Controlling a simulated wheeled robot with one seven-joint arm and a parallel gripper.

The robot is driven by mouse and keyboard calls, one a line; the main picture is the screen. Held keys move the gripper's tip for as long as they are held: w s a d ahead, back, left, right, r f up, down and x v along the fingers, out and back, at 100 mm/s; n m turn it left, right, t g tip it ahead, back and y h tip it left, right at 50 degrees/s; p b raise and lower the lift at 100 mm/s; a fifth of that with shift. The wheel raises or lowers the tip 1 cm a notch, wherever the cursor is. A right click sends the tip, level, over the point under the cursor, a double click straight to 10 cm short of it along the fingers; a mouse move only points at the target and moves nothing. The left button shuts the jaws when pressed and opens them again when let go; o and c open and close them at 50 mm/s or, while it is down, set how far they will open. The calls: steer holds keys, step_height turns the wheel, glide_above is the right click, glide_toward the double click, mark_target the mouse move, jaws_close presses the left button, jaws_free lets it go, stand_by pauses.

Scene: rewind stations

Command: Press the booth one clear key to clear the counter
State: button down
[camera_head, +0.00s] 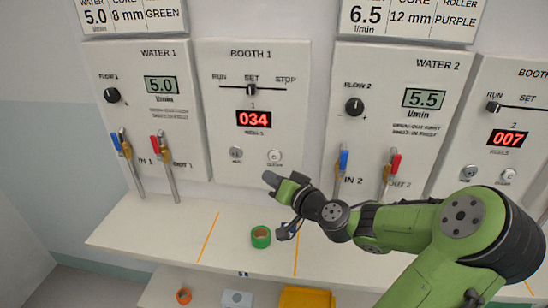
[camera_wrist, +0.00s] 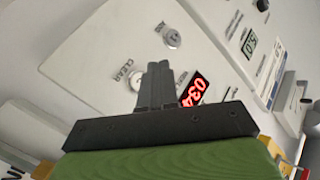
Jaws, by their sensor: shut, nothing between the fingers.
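The booth 1 panel (camera_head: 290,110) stands upright on the wall with a red counter display (camera_head: 254,119) reading 034. Its round clear key (camera_head: 274,157) is at the lower right of the panel, and a second round key (camera_head: 236,153) is at the lower left. My gripper (camera_head: 268,178) is shut and empty, just below the clear key in the head view. In the wrist view the shut fingers (camera_wrist: 158,66) point at the panel, beside the clear key (camera_wrist: 135,80). I cannot tell whether they touch the panel. The wrist view also shows the display (camera_wrist: 194,91).
The booth 1 lever (camera_head: 252,89) stands at SET. The water 1 panel (camera_head: 180,130) is on the left, with blue and red valve handles below. The water 2 panel (camera_head: 385,100) is on the right. A green roll (camera_head: 261,237) lies on the shelf (camera_head: 160,225) below.

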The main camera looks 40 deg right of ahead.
steer(key=shift+w+d, duration=0.75)
steer(key=shift+d, duration=0.25)
steer(key=shift+w+d, duration=0.75)
steer(key=shift+d, duration=0.25)
stand_by(0.4)
steer(key=shift+w+d, duration=0.25)
steer(key=shift+d, duration=0.05)
steer(key=shift+w+d, duration=0.25)
steer(key=shift+d, duration=0.1)
stand_by(0.6)
steer(key=shift+s+a, duration=0.5)
steer(key=shift+a, duration=0.15)
steer(key=s+a, duration=0.1)
steer(key=a, duration=0.1)
steer(key=s+a, duration=0.2)
steer(key=shift+b, duration=0.4)
